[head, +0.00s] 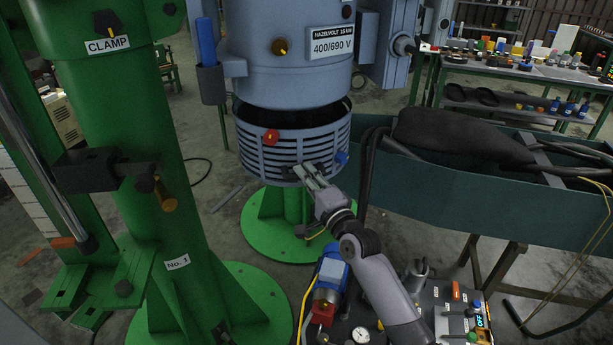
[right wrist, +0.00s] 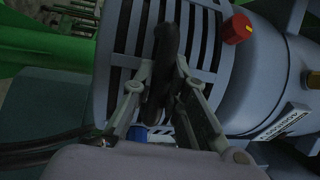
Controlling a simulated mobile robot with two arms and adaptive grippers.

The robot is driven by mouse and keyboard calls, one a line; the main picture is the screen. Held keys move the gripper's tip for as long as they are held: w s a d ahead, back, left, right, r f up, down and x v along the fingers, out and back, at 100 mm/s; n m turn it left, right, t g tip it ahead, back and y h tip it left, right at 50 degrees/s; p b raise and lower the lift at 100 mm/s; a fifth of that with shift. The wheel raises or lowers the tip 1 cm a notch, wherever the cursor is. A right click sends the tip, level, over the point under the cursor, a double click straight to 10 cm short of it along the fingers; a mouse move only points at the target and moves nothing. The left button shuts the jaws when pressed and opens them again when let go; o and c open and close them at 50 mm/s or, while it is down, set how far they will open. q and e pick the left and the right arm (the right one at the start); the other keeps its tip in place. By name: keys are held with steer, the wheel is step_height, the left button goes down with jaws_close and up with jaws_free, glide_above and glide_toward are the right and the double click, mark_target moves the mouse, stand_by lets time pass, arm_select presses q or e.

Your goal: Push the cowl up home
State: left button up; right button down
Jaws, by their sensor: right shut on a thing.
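The cowl (head: 262,158) is a grey-blue slatted ring below the motor housing (head: 285,75) labelled 400/690 V. A dark gap shows between the cowl's rim and the housing, wider at the right in the head view, so the cowl hangs slightly tilted. A red knob (head: 271,136) and a blue knob (head: 341,157) sit on the cowl. My right gripper (head: 308,172) is at the cowl's lower front. In the right wrist view its fingers (right wrist: 165,95) close around a dark handle (right wrist: 166,45) on the slatted cowl (right wrist: 200,50). My left gripper is out of view.
A green clamp column (head: 120,130) stands close at left. A green pedestal (head: 285,215) is under the cowl. A teal trough (head: 470,200) with a thick dark cable (head: 450,138) lies at right. A control panel (head: 455,310) and blue pump (head: 330,278) are in front.

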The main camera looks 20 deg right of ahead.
steer(key=p, duration=0.8)
glide_toward(290, 134)
steer(key=w, duration=0.1)
steer(key=w+r, duration=0.1)
steer(key=w, duration=0.1)
steer(key=w+d+r, duration=0.1)
steer(key=w, duration=0.1)
steer(key=shift+w+r, duration=0.1)
steer(key=shift+r, duration=0.05)
steer(key=c, duration=1.7)
jaws_free()
steer(key=shift+a, duration=0.1)
steer(key=shift+o, duration=0.7)
steer(key=shift+f, duration=0.3)
